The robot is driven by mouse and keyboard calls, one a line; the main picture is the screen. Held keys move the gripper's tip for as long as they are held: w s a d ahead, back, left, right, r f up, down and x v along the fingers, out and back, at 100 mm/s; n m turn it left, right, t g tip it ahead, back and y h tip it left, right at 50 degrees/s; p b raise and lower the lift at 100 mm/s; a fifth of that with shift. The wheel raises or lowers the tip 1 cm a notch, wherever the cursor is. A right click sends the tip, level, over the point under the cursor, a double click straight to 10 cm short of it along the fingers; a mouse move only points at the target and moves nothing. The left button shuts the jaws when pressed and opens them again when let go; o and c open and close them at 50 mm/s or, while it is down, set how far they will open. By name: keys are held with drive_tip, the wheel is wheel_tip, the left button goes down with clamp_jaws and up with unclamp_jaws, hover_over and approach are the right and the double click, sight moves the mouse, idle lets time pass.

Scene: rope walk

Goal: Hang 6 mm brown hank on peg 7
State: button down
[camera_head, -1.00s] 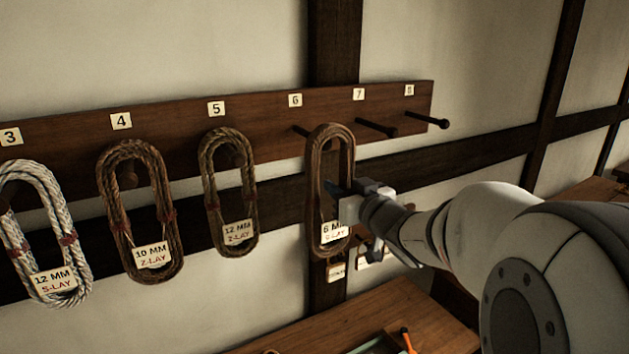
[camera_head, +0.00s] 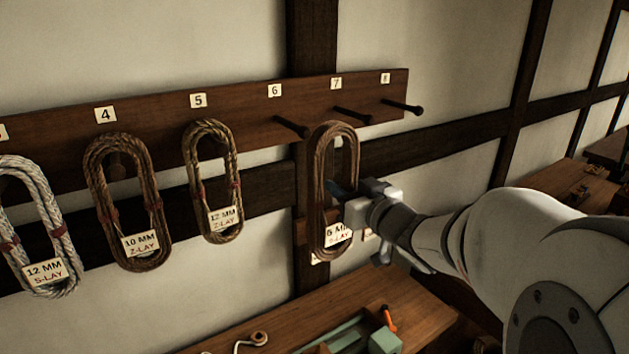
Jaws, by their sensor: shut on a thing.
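The 6 mm brown hank (camera_head: 319,180) hangs upright as a long loop, its label low on the loop and partly covered. My gripper (camera_head: 346,191) is shut on the right side of the hank, at mid height. Peg 7 (camera_head: 352,116) sticks out of the rail under the number 7 plate (camera_head: 336,83). The top of the hank is just below peg 7 and to the left of its tip in the picture. The depth gap between them cannot be judged. Peg 7 shows no hank on it.
Peg 6 (camera_head: 291,127) and peg 8 (camera_head: 402,107) are bare, on either side. Hanks hang at peg 5 (camera_head: 236,180), peg 4 (camera_head: 92,185) and farther left (camera_head: 50,215). A wooden bench (camera_head: 420,310) with green and orange items stands below.

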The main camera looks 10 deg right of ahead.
drive_tip(key=b+v, duration=0.1)
drive_tip(key=v, duration=1.5)
drive_tip(key=shift+r+b, duration=0.15)
drive_tip(key=shift+b, duration=0.15)
drive_tip(key=shift+d, duration=0.1)
idle(0.6)
drive_tip(key=w+d+p, duration=0.1)
drive_tip(key=w+d, duration=0.3)
drive_tip(key=w, duration=0.7)
drive_tip(key=w+d, duration=0.5)
drive_tip(key=w, duration=0.6)
drive_tip(key=f+b+x, duration=0.1)
drive_tip(key=x, duration=1.7)
drive_tip(key=shift+f, duration=0.4)
